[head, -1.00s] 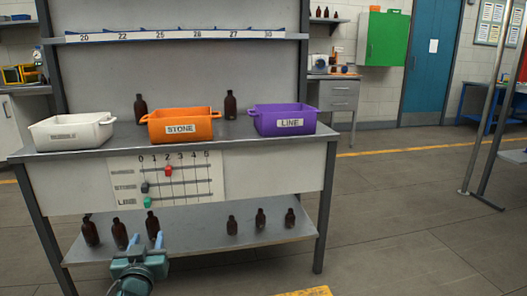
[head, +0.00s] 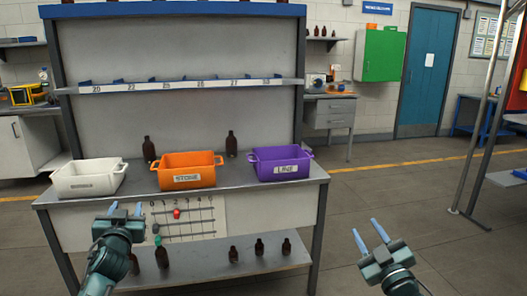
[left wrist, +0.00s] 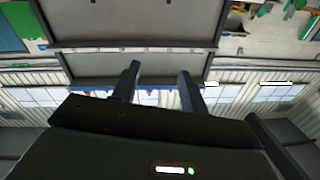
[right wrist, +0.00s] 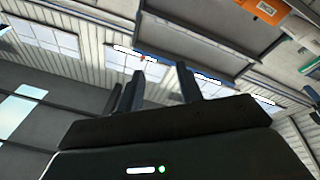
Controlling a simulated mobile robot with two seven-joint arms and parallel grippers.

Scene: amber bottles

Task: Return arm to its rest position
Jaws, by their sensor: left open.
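My left gripper (head: 126,209) is in front of the left part of the workbench, below the white bin. Its fingers point up and stand apart with nothing between them. They also show empty in the left wrist view (left wrist: 160,75). My right gripper (head: 367,232) is over open floor to the right of the bench. Its fingers are apart and empty, and the right wrist view shows the same gap (right wrist: 157,75). Neither gripper touches anything that I can see.
The bench (head: 120,198) holds a white bin (head: 88,180), an orange bin labelled STONE (head: 187,177) and a purple bin labelled LINE (head: 281,170). Two amber bottles (head: 231,144) stand behind them. Several more stand on the lower shelf (head: 210,268). Floor (head: 440,220) at right is clear.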

